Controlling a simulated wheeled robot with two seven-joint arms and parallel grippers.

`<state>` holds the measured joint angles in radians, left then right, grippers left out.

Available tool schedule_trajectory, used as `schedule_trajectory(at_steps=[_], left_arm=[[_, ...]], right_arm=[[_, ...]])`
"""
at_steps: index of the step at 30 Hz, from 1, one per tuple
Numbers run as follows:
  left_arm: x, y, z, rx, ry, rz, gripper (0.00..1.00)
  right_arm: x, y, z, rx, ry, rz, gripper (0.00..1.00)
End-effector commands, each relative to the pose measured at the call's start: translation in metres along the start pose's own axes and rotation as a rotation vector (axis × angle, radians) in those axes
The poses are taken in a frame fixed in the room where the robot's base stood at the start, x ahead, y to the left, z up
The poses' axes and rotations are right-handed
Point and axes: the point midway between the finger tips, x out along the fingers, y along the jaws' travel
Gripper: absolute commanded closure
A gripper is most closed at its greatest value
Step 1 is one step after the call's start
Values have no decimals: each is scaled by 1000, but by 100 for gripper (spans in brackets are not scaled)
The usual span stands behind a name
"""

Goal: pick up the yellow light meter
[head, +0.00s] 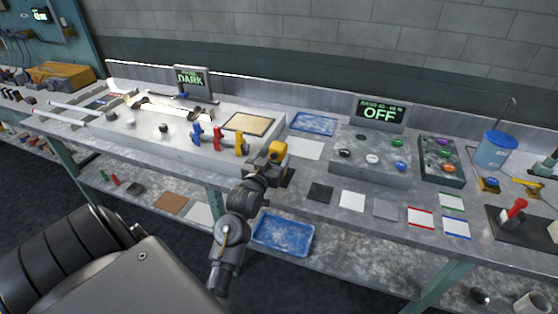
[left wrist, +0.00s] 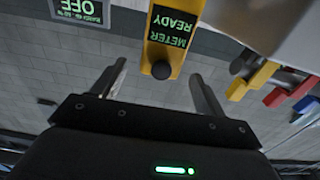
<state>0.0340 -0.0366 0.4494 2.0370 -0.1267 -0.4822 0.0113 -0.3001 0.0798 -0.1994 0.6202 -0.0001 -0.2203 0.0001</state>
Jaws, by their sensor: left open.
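The yellow light meter (head: 278,148) stands at the front edge of the workbench, just right of the levers, and is partly covered by my gripper in the head view. In the left wrist view the meter (left wrist: 167,50) appears upside down, with a dark "METER READY" screen and a black round knob. My left gripper (head: 270,158) is right at the meter in the head view. In the left wrist view its two fingers (left wrist: 158,72) are apart, with the meter's knob end in line with the gap between them. I cannot tell whether they touch it. My right gripper is not in view.
Blue, red and yellow levers (head: 218,138) stand close left of the meter. A button box (head: 372,172) with an "OFF" screen (head: 380,113) is to the right. Coloured cards (head: 352,200) lie along the front. A blue tray (head: 283,236) is on the lower shelf.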

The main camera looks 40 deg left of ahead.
Motion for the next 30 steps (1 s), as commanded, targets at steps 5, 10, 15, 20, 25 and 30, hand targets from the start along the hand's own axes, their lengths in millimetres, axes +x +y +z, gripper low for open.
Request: schedule_trajectory(at_steps=[5, 10, 15, 20, 25, 30], left_arm=[[19, 0, -1, -1, -1, 0, 27], [42, 0, 3, 0, -1, -1, 27], [51, 0, 5, 1, -2, -1, 27], [51, 0, 5, 1, -1, 0, 27], [51, 0, 5, 1, -1, 0, 46], [51, 0, 5, 1, -1, 0, 68]], right_arm=[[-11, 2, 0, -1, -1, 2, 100], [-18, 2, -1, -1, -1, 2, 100], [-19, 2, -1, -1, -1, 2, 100], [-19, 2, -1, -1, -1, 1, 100], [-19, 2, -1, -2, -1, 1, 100], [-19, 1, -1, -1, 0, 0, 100]])
